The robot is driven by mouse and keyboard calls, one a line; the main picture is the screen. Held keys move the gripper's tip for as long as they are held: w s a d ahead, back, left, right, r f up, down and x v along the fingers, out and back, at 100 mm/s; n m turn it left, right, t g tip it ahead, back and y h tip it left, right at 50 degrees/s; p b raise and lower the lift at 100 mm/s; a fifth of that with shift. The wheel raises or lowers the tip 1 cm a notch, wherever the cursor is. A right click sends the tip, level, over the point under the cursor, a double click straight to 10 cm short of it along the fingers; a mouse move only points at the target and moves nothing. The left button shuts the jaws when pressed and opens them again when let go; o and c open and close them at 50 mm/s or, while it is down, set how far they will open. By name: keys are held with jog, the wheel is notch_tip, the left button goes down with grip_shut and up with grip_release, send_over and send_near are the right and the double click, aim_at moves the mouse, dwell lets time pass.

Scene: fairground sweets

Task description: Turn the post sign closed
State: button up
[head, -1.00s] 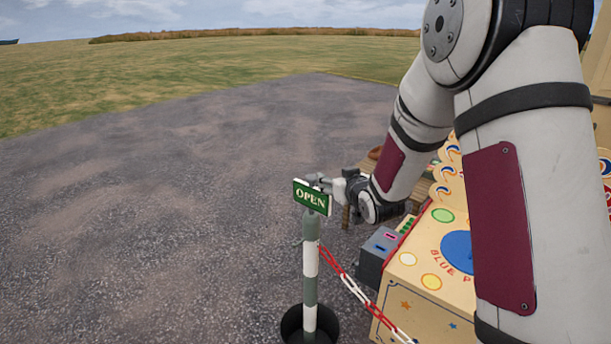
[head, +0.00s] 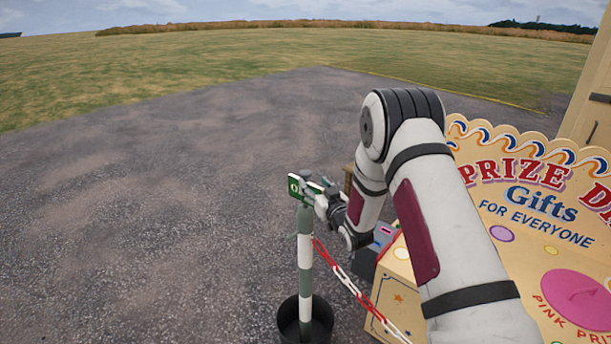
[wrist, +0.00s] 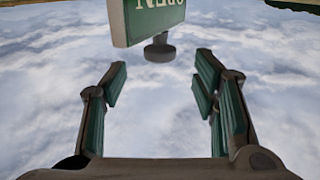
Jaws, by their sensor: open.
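The post sign (head: 293,188) is a small green board with a pale border on top of a green and white striped post (head: 305,255). Its OPEN face is towards the head camera, but only the O shows there. My gripper (head: 322,187) is in front of the right part and hides the other letters. In the wrist view the sign (wrist: 150,22) is at the top with upside-down lettering, and a dark round knob (wrist: 158,50) shows below it. My gripper (wrist: 163,72) is open there, with green-padded fingers wide apart and nothing between them.
A red and white chain (head: 340,275) runs from the post to the right. The post stands in a dark round base (head: 288,318). A cream prize stall (head: 490,265) with a scalloped sign is at the right. Open tarmac (head: 140,220) lies to the left.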

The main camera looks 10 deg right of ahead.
aim_at(308, 177)
jog(key=w, duration=0.2)
jog(key=w+a, duration=0.1)
jog(key=w, duration=0.4)
jog(key=shift+w+a, duration=0.15)
jog(key=shift+w, duration=0.05)
grip_shut()
